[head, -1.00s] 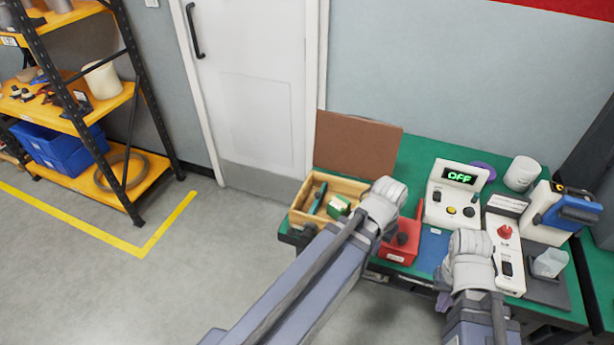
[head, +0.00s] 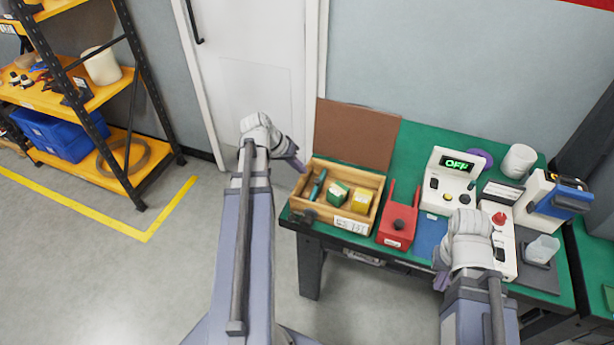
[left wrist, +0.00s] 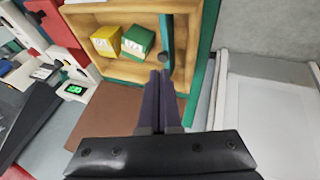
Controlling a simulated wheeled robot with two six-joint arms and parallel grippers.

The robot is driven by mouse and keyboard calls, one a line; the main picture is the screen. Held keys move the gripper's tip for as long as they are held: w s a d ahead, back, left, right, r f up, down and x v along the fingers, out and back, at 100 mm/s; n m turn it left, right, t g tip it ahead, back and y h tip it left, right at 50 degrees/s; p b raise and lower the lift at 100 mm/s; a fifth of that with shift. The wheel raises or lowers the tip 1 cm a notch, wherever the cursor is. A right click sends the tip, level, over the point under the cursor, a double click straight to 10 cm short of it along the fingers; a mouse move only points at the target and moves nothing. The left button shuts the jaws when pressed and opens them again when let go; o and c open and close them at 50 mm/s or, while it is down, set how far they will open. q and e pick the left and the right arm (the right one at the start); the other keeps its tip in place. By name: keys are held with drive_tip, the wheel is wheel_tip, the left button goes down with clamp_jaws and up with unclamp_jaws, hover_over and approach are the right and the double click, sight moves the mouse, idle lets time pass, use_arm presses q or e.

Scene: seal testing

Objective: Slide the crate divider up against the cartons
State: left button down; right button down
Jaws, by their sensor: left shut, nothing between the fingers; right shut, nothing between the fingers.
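The wooden crate (head: 332,220) stands at the table's left end. Inside it, the thin teal divider (head: 317,186) stands near the left wall, with a gap to the green carton (head: 337,194). The yellow carton (head: 362,201) is to the right of the green one. The left wrist view also shows the divider (left wrist: 166,32), the green carton (left wrist: 137,41) and the yellow carton (left wrist: 106,41). My left gripper (head: 301,168) is shut and empty at the crate's back-left corner; its fingertips (left wrist: 165,76) point toward the divider's end. My right gripper (head: 441,282) is shut, partly hidden by its arm.
A brown board (head: 355,135) stands behind the crate. A red box (head: 399,225) with upright prongs is just right of the crate. The white tester reading OFF (head: 447,182) and other devices fill the table's right side. Open floor lies left of the table.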

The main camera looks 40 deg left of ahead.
use_arm(q)
drive_tip(key=a, duration=0.2)
drive_tip(key=shift+s+a+r+t, duration=0.25)
drive_tip(key=shift+a+t, duration=0.05)
drive_tip(key=shift+a, duration=0.1)
drive_tip(key=shift+f, duration=0.1)
drive_tip(key=b, duration=0.9)
approach(317, 187)
drive_tip(key=w+f, duration=0.3)
drive_tip(key=f, duration=0.1)
drive_tip(key=shift+w+a, duration=0.25)
drive_tip(key=shift+a, duration=0.1)
drive_tip(key=shift+d+r, duration=0.1)
drive_tip(key=shift+d, duration=0.05)
drive_tip(key=d, duration=0.2)
drive_tip(key=w+d, duration=0.1)
drive_tip(key=d, duration=0.4)
drive_tip(key=shift+w+d, duration=0.2)
drive_tip(key=shift+w, duration=0.15)
drive_tip(key=shift+p, duration=0.35)
